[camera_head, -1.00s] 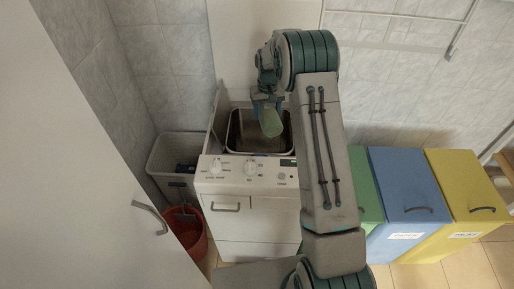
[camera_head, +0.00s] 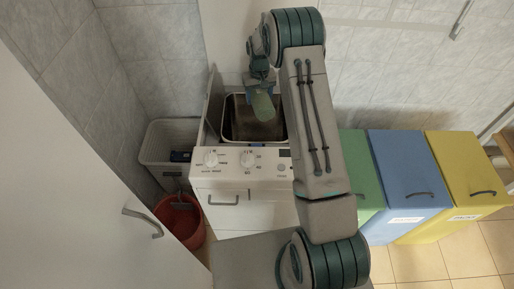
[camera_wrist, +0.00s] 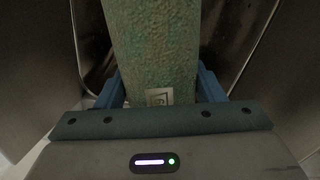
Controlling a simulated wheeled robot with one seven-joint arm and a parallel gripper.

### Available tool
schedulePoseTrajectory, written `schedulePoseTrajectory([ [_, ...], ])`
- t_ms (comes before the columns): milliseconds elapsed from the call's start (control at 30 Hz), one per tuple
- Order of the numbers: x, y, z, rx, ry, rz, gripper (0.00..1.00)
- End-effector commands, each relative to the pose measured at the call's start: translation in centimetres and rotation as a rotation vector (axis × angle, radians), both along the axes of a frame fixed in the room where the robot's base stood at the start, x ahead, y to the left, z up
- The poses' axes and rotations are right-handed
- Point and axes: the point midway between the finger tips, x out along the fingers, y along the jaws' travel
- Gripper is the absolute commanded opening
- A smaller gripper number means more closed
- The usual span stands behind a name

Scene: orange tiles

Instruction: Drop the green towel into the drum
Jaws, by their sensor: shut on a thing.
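The green towel (camera_head: 263,106) is a rolled, rough cylinder with a small white label. My gripper (camera_head: 260,88) is shut on it and holds it over the open top of the washing machine. In the wrist view the towel (camera_wrist: 152,50) sits between the blue fingers of my gripper (camera_wrist: 158,90), pointing away from the palm. The drum (camera_head: 240,127) is the dark metal opening behind the control panel. The towel overlaps the opening in the head view; its exact height above the drum is unclear. Metal drum walls (camera_wrist: 240,35) show around the towel in the wrist view.
The washing machine's white panel (camera_head: 240,162) has knobs. Its raised lid (camera_head: 213,105) stands at the left. A white basket (camera_head: 165,150) and a red bucket (camera_head: 182,218) are left of it. Green, blue (camera_head: 408,180) and yellow (camera_head: 465,180) bins stand right. A white door (camera_head: 60,190) is at near left.

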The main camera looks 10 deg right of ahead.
Motion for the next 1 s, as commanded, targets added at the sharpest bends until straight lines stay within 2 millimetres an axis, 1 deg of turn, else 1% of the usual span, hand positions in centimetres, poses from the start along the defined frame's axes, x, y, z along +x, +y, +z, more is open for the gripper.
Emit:
schedulePoseTrajectory([
  [33,0.0,-0.1,-0.7,0.0,0.001,-0.001,0.28],
  [100,0.0,-0.2,-1.2,0.0,0.001,-0.002,0.28],
  [367,0.0,-0.2,-2.7,0.0,-0.001,-0.003,0.28],
  [733,0.0,-0.2,-6.8,0.0,-0.001,-0.002,0.28],
  [833,0.0,-0.2,-7.4,0.0,-0.001,-0.003,0.28],
  [1000,0.0,-0.2,-7.5,0.0,-0.002,-0.002,0.28],
])
